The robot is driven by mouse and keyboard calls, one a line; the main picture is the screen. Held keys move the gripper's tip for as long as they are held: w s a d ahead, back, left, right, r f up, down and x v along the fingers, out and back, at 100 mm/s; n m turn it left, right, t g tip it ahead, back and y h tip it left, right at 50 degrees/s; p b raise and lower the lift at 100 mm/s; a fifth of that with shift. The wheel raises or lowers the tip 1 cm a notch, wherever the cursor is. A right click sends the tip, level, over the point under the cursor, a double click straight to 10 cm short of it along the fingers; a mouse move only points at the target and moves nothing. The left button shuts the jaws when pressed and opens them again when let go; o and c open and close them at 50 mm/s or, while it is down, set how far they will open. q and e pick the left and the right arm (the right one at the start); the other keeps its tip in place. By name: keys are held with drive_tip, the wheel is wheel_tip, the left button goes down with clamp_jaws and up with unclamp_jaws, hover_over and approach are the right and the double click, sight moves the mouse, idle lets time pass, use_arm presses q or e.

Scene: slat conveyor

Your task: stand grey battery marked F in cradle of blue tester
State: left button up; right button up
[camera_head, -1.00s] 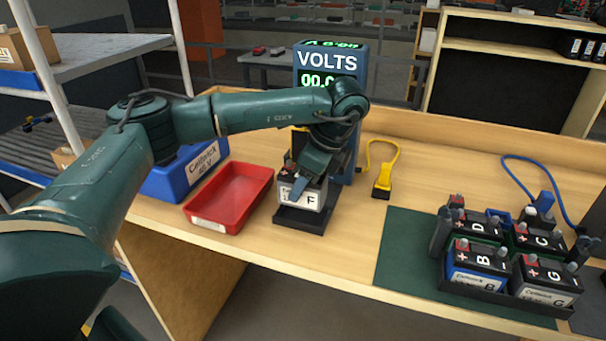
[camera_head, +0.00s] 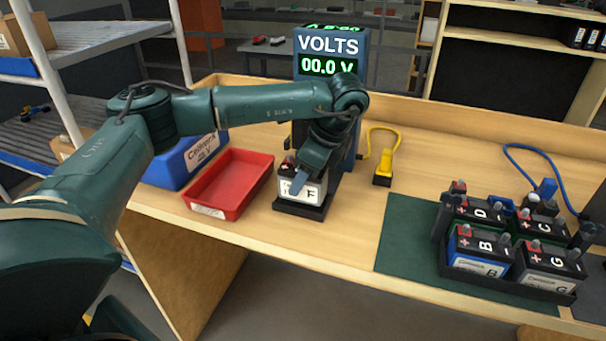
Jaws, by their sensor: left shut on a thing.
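The grey battery marked F (camera_head: 315,193) stands upright in the black cradle (camera_head: 300,211) at the foot of the blue tester (camera_head: 360,55). The tester's display reads 00.0 V. My left gripper (camera_head: 299,181) comes down from above and is shut on the battery; its finger lies across the battery's front, beside the letter F. The arm and wrist hide part of the tester and the battery's top. Whether the battery rests fully on the cradle floor is hard to tell. My right gripper is not in view.
A red tray (camera_head: 232,186), empty, and a blue bin (camera_head: 187,160) stand left of the cradle. A yellow clamp (camera_head: 384,167) with its cable lies to the right. A black carrier (camera_head: 508,283) with several batteries sits on a green mat (camera_head: 405,240). Bare wood lies between cradle and mat.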

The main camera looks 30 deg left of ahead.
use_arm(q)
drive_tip(key=shift+f+b, duration=0.55)
drive_tip(key=shift+f, duration=0.15)
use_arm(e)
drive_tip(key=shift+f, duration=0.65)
use_arm(q)
drive_tip(key=shift+f+b, duration=0.5)
drive_tip(key=shift+f, duration=0.15)
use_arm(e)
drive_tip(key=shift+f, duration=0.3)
use_arm(q)
drive_tip(key=o, duration=1.2)
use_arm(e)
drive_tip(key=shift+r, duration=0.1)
use_arm(q)
drive_tip(key=shift+w+d+r, duration=0.1)
drive_tip(key=shift+d+r, duration=0.1)
drive_tip(key=shift+r, duration=0.15)
drive_tip(key=v, duration=1.2)
drive_tip(key=shift+r+p, duration=0.2)
drive_tip(key=shift+p, duration=0.2)
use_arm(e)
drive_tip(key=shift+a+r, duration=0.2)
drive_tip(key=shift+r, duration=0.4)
